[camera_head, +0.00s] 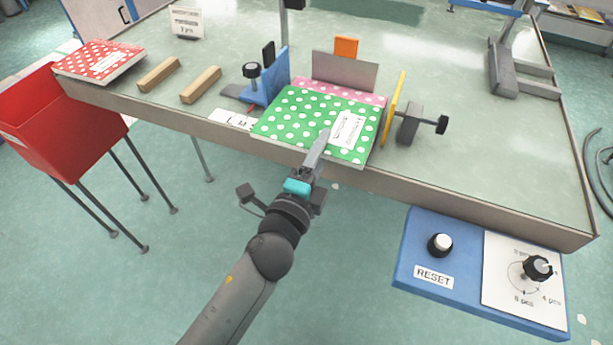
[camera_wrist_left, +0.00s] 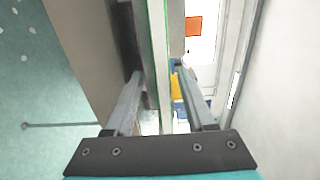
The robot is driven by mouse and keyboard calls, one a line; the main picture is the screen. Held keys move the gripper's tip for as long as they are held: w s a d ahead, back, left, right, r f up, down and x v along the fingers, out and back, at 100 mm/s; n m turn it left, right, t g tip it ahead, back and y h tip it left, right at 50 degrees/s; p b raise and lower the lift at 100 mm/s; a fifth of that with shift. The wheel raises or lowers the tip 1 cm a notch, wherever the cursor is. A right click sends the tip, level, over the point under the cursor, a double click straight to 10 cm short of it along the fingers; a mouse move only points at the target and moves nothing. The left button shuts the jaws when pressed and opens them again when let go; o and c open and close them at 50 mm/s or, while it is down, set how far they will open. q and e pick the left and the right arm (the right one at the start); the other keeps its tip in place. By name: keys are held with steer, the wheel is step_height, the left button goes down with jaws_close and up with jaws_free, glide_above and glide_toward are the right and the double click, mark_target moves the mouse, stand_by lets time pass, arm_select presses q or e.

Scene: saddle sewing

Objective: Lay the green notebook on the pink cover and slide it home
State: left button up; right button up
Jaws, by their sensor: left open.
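The green notebook (camera_head: 294,118) with white dots and a white label lies flat at the table's front edge, its near side overhanging slightly. The pink cover (camera_head: 372,97) shows as a strip behind and beneath it; the rest is hidden under the notebook. My left gripper (camera_head: 322,140) is at the notebook's near edge, one finger above it. In the left wrist view the open fingers (camera_wrist_left: 158,72) straddle the notebook's edge (camera_wrist_left: 157,40), with gaps visible. My right gripper is not in view.
A grey upright plate (camera_head: 345,72) stands behind the notebook. A blue guide (camera_head: 274,76) stands left, a yellow plate (camera_head: 395,105) with a black knob right. Two wooden bars (camera_head: 201,85) and a red dotted notebook (camera_head: 97,59) lie left. A blue reset panel (camera_head: 415,272) sits front right.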

arm_select(q)
steer(key=b+v, duration=0.1)
steer(key=v, duration=0.7)
steer(key=shift+s, duration=0.3)
stand_by(0.7)
steer(key=shift+a+r, duration=0.1)
stand_by(0.4)
steer(key=s+a+f+n+g+y, duration=0.1)
steer(key=s+a+f+n+g, duration=0.15)
steer(key=f, duration=0.75)
steer(key=s+a+f+n+g+y, duration=0.1)
steer(key=s+a+f+n+g, duration=0.15)
steer(key=f, duration=0.75)
steer(key=s+a+f+n+g+y, duration=0.1)
steer(key=f+n+g, duration=0.15)
steer(key=f, duration=0.75)
steer(key=s+a+f+n+g+y, duration=0.1)
steer(key=s+a+f+n+g, duration=0.2)
steer(key=s+f, duration=0.3)
steer(key=s+a+f+n+g, duration=0.2)
steer(key=s+f, duration=0.4)
steer(key=s, duration=0.5)
steer(key=s+a+f+n+g+y, duration=0.1)
steer(key=s+a+f+n+g, duration=0.2)
steer(key=s+f+n, duration=0.3)
steer(key=s+a, duration=0.1)
steer(key=s, duration=0.2)
steer(key=shift+s+a+f+n+g+y, duration=0.25)
steer(key=shift+a+n+g+y, duration=0.05)
steer(key=shift+a+n+g, duration=0.05)
